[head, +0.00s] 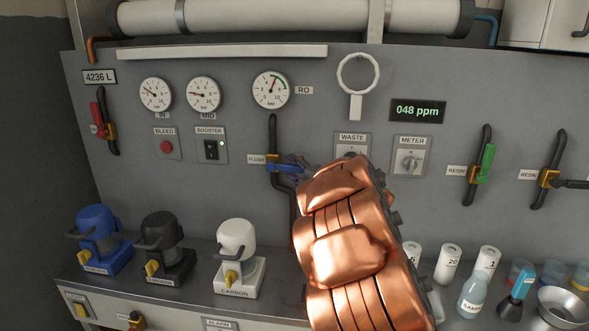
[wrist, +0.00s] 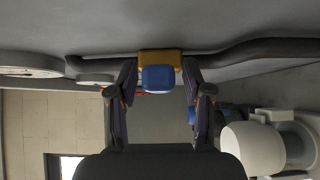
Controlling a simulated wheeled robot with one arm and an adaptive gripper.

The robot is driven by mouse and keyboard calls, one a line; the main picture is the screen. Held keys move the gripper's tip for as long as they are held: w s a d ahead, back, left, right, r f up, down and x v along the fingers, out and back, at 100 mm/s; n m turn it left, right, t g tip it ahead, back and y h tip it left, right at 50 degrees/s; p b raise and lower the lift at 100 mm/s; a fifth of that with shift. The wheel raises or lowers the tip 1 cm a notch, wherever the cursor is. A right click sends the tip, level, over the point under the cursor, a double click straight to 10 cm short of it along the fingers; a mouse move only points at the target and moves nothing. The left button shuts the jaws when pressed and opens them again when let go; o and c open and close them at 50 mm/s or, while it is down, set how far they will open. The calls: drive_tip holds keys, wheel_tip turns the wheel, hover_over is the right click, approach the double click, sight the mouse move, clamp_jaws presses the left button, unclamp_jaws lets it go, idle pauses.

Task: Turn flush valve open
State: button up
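The flush valve has a brass body (head: 273,158) on a dark vertical pipe, beside a FLUSH label. Its blue handle (head: 284,168) points to the right across the pipe in the head view. In the wrist view the handle (wrist: 158,78) shows end-on in front of the brass body (wrist: 160,56). My gripper (wrist: 159,80) is open, with one finger on each side of the blue handle and small gaps between. In the head view my copper-coloured arm hides much of the gripper; its dark fingers show at the handle.
A black BOOSTER switch (head: 211,149) and red BLEED button (head: 167,147) are left of the valve. WASTE and METER knobs (head: 410,161) are to the right. Blue, black and white canisters (head: 236,240) stand on the counter below. Bottles and cups stand at right.

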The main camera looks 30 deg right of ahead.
clamp_jaws()
idle(0.3)
